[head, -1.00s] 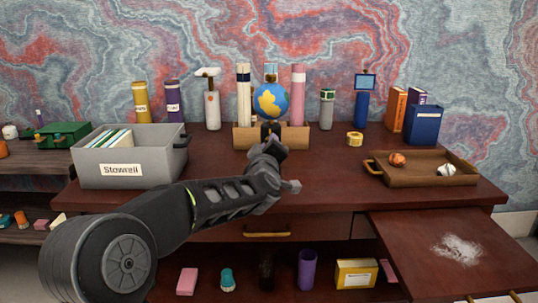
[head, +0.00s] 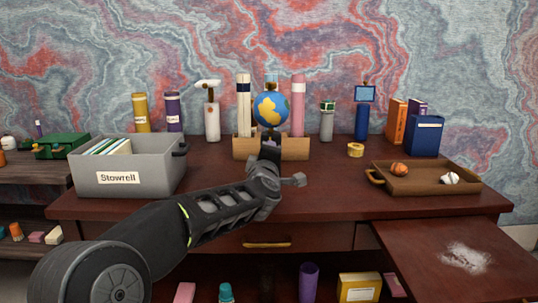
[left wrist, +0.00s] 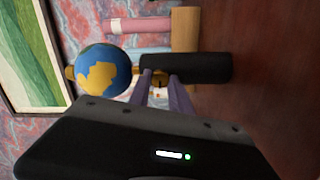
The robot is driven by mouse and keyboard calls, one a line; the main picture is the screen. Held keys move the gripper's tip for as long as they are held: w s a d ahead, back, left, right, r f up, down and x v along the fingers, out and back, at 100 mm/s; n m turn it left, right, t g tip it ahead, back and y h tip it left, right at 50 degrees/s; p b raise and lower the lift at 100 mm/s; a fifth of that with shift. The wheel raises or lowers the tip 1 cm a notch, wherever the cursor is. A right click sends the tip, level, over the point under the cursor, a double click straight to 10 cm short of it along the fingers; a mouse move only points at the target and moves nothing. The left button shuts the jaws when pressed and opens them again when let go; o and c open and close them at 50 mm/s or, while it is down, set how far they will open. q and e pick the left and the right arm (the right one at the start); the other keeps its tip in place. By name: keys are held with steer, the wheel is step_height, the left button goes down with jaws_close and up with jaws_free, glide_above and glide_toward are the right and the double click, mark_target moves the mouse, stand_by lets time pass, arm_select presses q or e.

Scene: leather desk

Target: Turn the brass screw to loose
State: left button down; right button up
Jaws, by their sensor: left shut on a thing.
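A blue globe with yellow land (head: 271,110) stands at the back middle of the desk, and it also shows in the left wrist view (left wrist: 103,70). Its black stand (left wrist: 205,68) shows beside the globe in the left wrist view. A small brass screw (left wrist: 158,77) shows at the stand, mostly hidden by my fingertips. My left gripper (head: 270,146) is at the front of the stand, just below the globe. Its purple fingers (left wrist: 161,82) are shut on the brass screw. How far the screw is turned cannot be told. My right gripper is not in view.
A wooden organiser (head: 244,153) with tubes stands close behind the gripper. A tape roll (head: 355,150) lies near the back. The desk between is clear.

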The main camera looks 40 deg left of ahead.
arm_select(q)
steer(key=c, duration=1.2)
jaws_free()
steer(key=v, duration=0.7)
steer(key=shift+s+d+p, duration=0.2)
steer(key=shift+s+p, duration=0.15)
steer(key=shift+p, duration=0.05)
steer(key=shift+f, duration=0.1)
